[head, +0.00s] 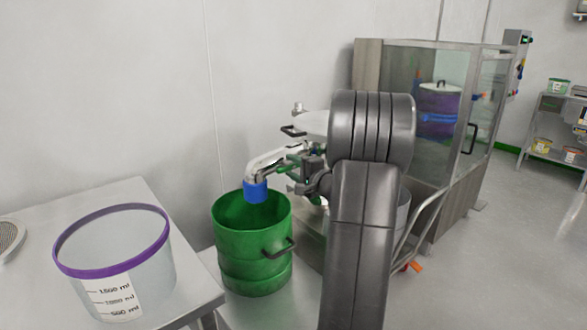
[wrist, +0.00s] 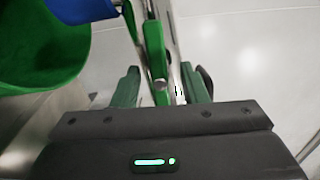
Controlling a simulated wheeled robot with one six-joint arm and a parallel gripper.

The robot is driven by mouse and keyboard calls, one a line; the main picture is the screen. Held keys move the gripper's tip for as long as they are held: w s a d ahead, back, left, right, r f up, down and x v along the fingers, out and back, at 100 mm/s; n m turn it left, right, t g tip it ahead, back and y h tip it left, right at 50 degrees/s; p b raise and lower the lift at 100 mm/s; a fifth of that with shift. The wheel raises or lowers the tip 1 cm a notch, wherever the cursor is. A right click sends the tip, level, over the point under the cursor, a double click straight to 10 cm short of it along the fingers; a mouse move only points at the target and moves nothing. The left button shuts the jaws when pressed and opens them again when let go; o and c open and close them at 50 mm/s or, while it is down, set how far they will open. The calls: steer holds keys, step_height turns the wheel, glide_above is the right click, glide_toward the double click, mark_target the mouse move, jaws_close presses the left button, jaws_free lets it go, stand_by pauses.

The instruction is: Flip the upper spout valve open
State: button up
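A white curved spout (head: 268,161) with a blue end collar (head: 256,190) hangs over the green bucket (head: 251,272). A black handle (head: 293,131) shows on the fitting above the spout. My gripper (head: 297,166) is beside the spout, partly hidden by my arm. In the wrist view my gripper (wrist: 161,88) has its two green-tipped fingers apart. A green lever (wrist: 154,45) stands between them in the picture, with gaps visible on both sides. Whether this lever belongs to the upper valve is unclear, and my arm hides much of the spout assembly.
A clear bucket with a purple rim (head: 112,240) stands on the table (head: 190,285) at left. The green bucket also fills the wrist view's upper left (wrist: 35,45). A glass-sided cabinet (head: 440,110) stands behind my arm. The floor at right (head: 500,260) is clear.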

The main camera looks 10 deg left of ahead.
steer(key=v, duration=1.3)
steer(key=shift+s+d, duration=0.25)
steer(key=shift+s, duration=0.05)
steer(key=x, duration=1.4)
steer(key=shift+d, duration=0.15)
